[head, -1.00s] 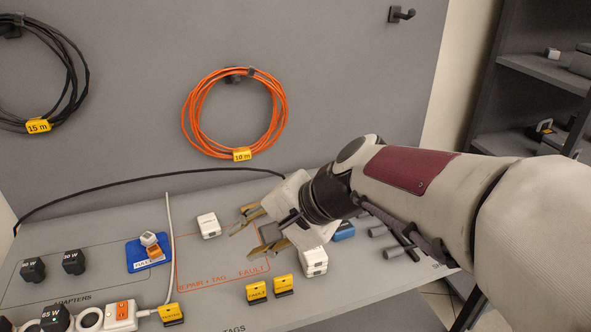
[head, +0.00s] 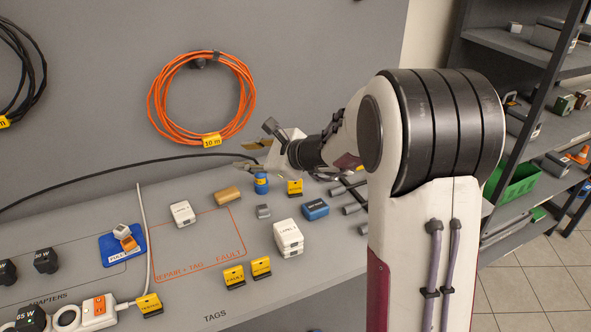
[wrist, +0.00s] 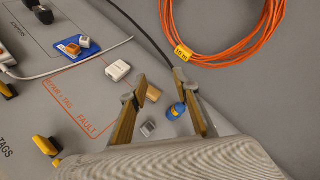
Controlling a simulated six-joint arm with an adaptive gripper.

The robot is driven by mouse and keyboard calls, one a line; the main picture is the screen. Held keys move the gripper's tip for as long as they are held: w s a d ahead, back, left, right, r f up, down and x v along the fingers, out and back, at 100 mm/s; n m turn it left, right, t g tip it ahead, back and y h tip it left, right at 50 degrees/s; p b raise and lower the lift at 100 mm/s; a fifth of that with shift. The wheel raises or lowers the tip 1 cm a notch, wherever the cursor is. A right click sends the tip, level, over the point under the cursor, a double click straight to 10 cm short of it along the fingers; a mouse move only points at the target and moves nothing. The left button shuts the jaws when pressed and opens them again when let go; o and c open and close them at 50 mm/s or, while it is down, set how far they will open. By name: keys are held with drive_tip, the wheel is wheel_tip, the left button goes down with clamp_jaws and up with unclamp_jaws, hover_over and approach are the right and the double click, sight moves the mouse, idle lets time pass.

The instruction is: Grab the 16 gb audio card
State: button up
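I cannot make out any card marked 16 GB audio; most small labels are too small to read. My gripper (head: 256,154) is open and empty above the back of the bench. In the wrist view its two tan fingers (wrist: 160,78) are spread apart. Below and between them show a tan block (wrist: 153,93), a blue cylinder (wrist: 176,111) and a small grey block (wrist: 148,129). In the head view the tan block (head: 228,195), blue cylinder (head: 261,184) and grey block (head: 263,211) stand near the fault outline.
White boxes (head: 289,235) and a blue case (head: 315,209) stand on the bench, with yellow tags (head: 234,277) in front. Grey tubes (head: 350,188) lie right. An orange cable coil (head: 202,98) hangs behind. Shelves (head: 525,125) stand at the right. The red-outlined area is mostly clear.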

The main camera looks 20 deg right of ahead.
drive_tip(key=w+d+f+m+h, duration=0.2)
drive_tip(key=d+f+m, duration=0.2)
drive_tip(key=d+f, duration=0.1)
drive_tip(key=w+d+f+m+t+h, duration=0.1)
drive_tip(key=w+d+f+m+h, duration=0.1)
drive_tip(key=d, duration=0.6)
drive_tip(key=w+d+f+m+t+h, duration=0.1)
drive_tip(key=w+d+f+m+h, duration=0.1)
drive_tip(key=w+d+f+m, duration=0.2)
drive_tip(key=shift+d+f+m, duration=0.6)
drive_tip(key=shift+d+f, duration=0.1)
drive_tip(key=shift+f, duration=0.2)
drive_tip(key=shift+d+f+m, duration=0.6)
drive_tip(key=shift+d+f, duration=0.1)
drive_tip(key=shift+f, duration=0.2)
drive_tip(key=shift+w, duration=0.1)
drive_tip(key=shift+x, duration=1.25)
drive_tip(key=shift+a+f, duration=0.1)
drive_tip(key=shift+w+a+f, duration=0.1)
drive_tip(key=shift+w+f, duration=0.9)
drive_tip(key=shift+w, duration=0.15)
drive_tip(key=shift+x, duration=1.15)
